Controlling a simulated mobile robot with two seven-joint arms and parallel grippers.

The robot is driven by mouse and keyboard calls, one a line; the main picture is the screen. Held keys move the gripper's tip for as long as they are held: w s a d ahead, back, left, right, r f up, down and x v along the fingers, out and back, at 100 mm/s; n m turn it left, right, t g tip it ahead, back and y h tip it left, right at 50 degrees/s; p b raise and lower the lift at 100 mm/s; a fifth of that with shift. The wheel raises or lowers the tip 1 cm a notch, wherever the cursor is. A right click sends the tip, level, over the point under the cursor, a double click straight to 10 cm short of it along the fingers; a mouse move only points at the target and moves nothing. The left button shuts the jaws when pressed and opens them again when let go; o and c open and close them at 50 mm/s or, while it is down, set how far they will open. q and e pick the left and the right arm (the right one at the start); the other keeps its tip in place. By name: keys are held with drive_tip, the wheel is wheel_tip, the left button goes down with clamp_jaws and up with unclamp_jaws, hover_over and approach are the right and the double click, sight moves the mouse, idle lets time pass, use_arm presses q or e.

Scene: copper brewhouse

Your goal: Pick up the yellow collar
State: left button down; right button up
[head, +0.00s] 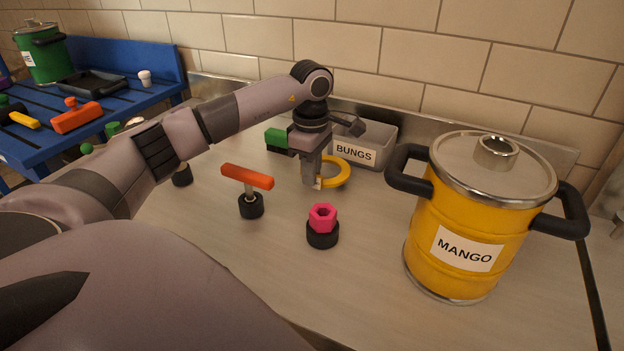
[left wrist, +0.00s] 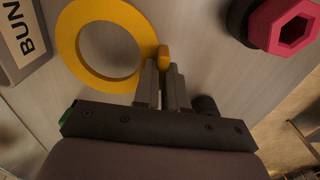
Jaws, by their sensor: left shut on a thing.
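The yellow collar (head: 347,171) is a flat ring in front of the grey BUNGS bin in the head view. In the left wrist view the collar (left wrist: 70,52) fills the upper left, with a small yellow tab at its right edge. My left gripper (head: 317,184) points down at the collar's left side. In the left wrist view its fingers (left wrist: 164,76) are shut on the collar at this tab. I cannot tell whether the collar is clear of the worktop. My right gripper is not in view.
The BUNGS bin (head: 376,153) stands just behind the collar. An orange-handled T-shaped piece (head: 247,178) and a pink hex piece on a black base (head: 322,219) stand in front. A yellow MANGO keg (head: 460,230) blocks the right. Worktop between pink piece and keg is clear.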

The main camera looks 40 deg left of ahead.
use_arm(q)
wheel_tip(320, 180, up, 17)
drive_tip(key=p, duration=0.3)
drive_tip(key=shift+p, duration=0.35)
drive_tip(key=shift+s+f, duration=0.1)
